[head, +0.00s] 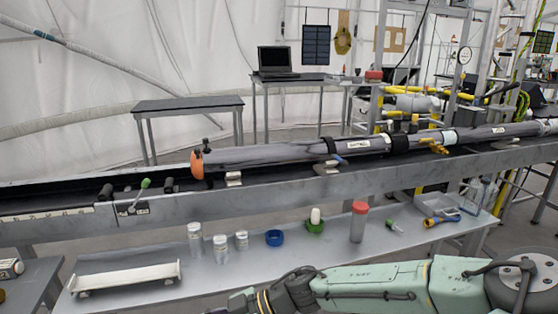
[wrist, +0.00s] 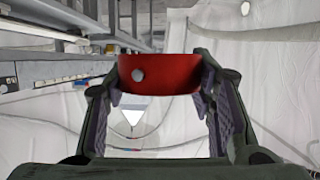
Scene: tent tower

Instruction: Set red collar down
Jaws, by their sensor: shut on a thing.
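The red collar (wrist: 172,74) is a short red band with a round grey knob on its face. It sits between the two dark fingers of my gripper (wrist: 160,78) in the wrist view, with a finger against each side. My gripper is shut on it and holds it up, with pale floor or sheeting visible beneath. In the head view, my green arm reaches left along the bottom edge. The gripper and the held collar are out of that picture.
A grey table (head: 255,270) carries a white tray (head: 126,278), several clear jars, a blue ring (head: 274,238), a green ring (head: 315,227) and a red-capped cylinder (head: 358,222). Bare tabletop lies around the blue ring. Behind, a long rail (head: 270,205) bears a grey tube (head: 270,155).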

